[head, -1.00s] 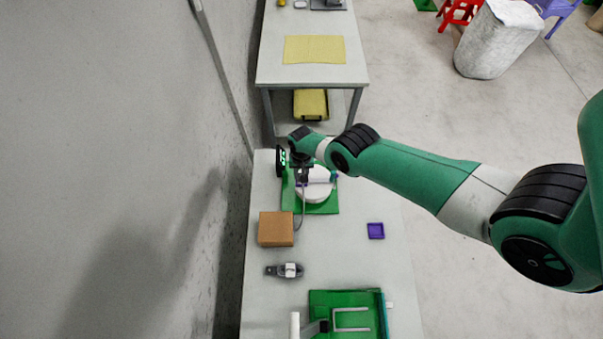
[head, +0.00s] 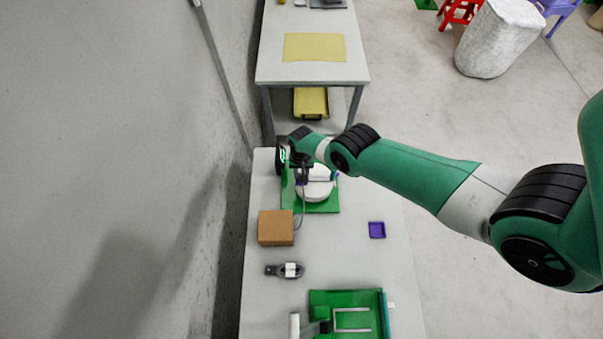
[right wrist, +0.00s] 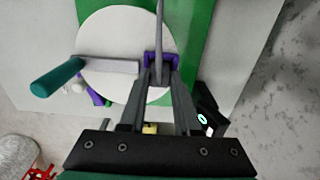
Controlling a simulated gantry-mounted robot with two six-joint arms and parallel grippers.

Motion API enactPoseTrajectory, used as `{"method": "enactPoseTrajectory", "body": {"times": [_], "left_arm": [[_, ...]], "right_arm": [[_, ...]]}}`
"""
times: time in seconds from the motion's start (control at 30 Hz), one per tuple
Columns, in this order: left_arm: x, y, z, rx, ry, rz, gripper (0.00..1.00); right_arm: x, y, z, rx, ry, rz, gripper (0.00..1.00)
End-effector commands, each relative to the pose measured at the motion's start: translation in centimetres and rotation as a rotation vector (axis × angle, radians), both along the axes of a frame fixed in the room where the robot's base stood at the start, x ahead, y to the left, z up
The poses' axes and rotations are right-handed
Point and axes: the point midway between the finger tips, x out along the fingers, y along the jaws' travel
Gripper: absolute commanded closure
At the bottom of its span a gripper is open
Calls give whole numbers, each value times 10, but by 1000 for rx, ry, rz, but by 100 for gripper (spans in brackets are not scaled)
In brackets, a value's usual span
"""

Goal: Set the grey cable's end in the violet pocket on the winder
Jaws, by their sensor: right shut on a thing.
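The winder is a white disc (head: 316,189) with a teal-handled crank on a green base (head: 320,207). In the right wrist view the disc (right wrist: 112,50) carries the violet pocket (right wrist: 174,60). The grey cable (right wrist: 160,25) comes from the top of that view and passes over the pocket, between its walls. My right gripper (right wrist: 164,85) is shut on the cable's end, right at the pocket; I cannot tell whether the end is seated. In the head view my right gripper (head: 302,178) is over the disc's left side. My left gripper is not seen.
A brown box (head: 276,228) stands close below the winder, the cable beside it. A grey clamp-like fixture (head: 286,270), a violet tray (head: 377,230) and a green board (head: 362,297) lie lower on the table. A dark panel with a green display (head: 281,157) stands at the winder's left.

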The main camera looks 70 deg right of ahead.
Motion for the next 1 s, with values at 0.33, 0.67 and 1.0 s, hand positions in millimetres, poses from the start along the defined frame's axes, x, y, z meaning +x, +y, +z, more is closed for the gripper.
{"method": "enactPoseTrajectory", "body": {"times": [0.33, 0.67, 1.0], "left_arm": [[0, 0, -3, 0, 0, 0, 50], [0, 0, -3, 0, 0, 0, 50], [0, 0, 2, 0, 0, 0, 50]], "right_arm": [[0, 0, -3, 0, 0, 0, 100], [0, 0, -3, 0, 0, 0, 34], [0, 0, 2, 0, 0, 0, 34]]}}
